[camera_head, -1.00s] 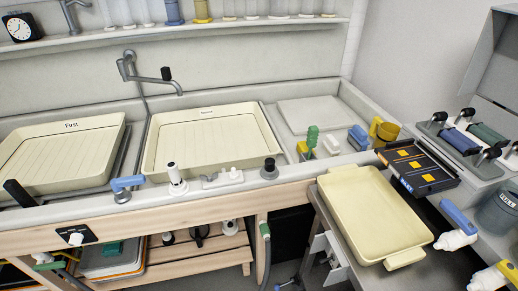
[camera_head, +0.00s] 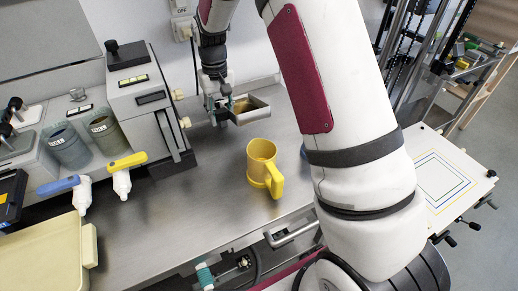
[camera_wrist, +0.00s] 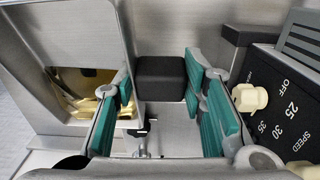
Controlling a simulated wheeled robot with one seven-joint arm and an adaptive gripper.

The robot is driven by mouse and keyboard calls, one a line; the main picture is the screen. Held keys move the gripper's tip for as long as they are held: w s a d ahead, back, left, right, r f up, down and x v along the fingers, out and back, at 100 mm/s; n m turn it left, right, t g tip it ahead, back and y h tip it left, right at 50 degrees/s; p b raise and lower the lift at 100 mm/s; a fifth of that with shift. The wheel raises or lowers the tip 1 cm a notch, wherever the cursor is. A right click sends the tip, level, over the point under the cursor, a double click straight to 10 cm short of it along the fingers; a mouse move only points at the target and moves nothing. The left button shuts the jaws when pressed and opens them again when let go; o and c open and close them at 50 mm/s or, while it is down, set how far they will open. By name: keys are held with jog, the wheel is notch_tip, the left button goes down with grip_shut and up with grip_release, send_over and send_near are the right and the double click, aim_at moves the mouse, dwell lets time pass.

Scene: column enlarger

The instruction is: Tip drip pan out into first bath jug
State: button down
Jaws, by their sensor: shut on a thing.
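The drip pan (camera_head: 250,108) is a small grey metal pan, held up at the back of the steel bench. It shows large at the left of the wrist view (camera_wrist: 112,25), with brownish liquid (camera_wrist: 82,88) in it. My gripper (camera_head: 217,104) is at the pan's left end. In the wrist view its teal pads (camera_wrist: 160,82) close on a black block, which looks like the pan's handle. A yellow jug (camera_head: 258,168) stands upright on the bench, in front of and apart from the pan. Its label does not show, so I cannot tell which bath it is for.
A grey machine with dials (camera_head: 145,95) stands close to the left of my gripper. Grey labelled containers (camera_head: 68,145) and spray bottles (camera_head: 122,180) are further left. A cream tray (camera_head: 45,258) is at lower left. The steel bench (camera_head: 185,225) is clear around the jug.

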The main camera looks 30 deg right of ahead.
dwell(0.3)
jog(key=s+a+r+t+y, duration=0.1)
jog(key=s+a+r+y, duration=0.1)
jog(key=s, duration=0.6)
jog(key=s+a+r+m+t+y, duration=0.1)
jog(key=s+a+r+t+y, duration=0.1)
jog(key=s, duration=0.6)
jog(key=a+r+y, duration=0.1)
jog(key=a, duration=0.1)
jog(key=shift+a+r, duration=0.35)
jog(key=shift+a, duration=0.05)
dwell(0.6)
